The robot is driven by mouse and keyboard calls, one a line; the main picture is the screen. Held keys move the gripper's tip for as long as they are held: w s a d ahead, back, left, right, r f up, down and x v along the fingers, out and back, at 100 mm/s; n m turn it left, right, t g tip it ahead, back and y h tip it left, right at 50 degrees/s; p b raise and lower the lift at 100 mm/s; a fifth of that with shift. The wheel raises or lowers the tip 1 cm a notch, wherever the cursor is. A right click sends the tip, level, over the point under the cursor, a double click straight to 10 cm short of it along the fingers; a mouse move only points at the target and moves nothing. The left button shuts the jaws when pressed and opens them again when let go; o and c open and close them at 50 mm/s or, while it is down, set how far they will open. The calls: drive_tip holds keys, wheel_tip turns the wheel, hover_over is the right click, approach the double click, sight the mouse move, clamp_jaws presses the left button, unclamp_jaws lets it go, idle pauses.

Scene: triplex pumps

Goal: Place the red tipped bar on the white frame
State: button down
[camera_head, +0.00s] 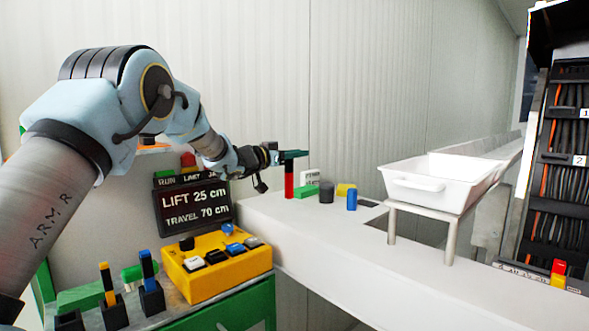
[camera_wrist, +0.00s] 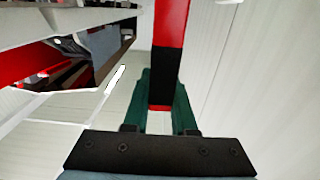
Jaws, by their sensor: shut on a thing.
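My gripper (camera_head: 296,154) has dark green fingers and is shut on the red tipped bar (camera_head: 289,184), a red and black bar. The bar hangs upright below the fingers at the left part of the white counter. I cannot tell whether its lower end touches the counter. In the wrist view the bar (camera_wrist: 167,72) sits between the fingers (camera_wrist: 163,92), with black in the middle and red at both visible ends. A white legged frame (camera_head: 450,241) stands to the right on the counter, under a white tray (camera_head: 425,190).
A green block (camera_head: 306,191), a dark cylinder (camera_head: 326,192), a blue cylinder (camera_head: 352,200) and a yellow piece (camera_head: 346,189) stand right of the bar. A yellow button box (camera_head: 216,268) and a display (camera_head: 196,206) are at left. The counter's front (camera_head: 350,250) is clear.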

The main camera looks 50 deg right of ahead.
sight(292, 167)
drive_tip(key=shift+s+f+p, duration=0.1)
drive_tip(key=shift+f+p, duration=0.2)
drive_tip(key=shift+f, duration=1.5)
drive_tip(key=shift+f, duration=0.15)
drive_tip(key=c, duration=0.7)
unclamp_jaws()
drive_tip(key=a+b, duration=0.1)
drive_tip(key=a, duration=0.3)
drive_tip(key=a+b, duration=0.1)
drive_tip(key=a, duration=0.3)
drive_tip(key=a+b, duration=0.2)
drive_tip(key=a, duration=0.2)
drive_tip(key=shift+w, duration=0.35)
drive_tip(key=shift+a, duration=0.1)
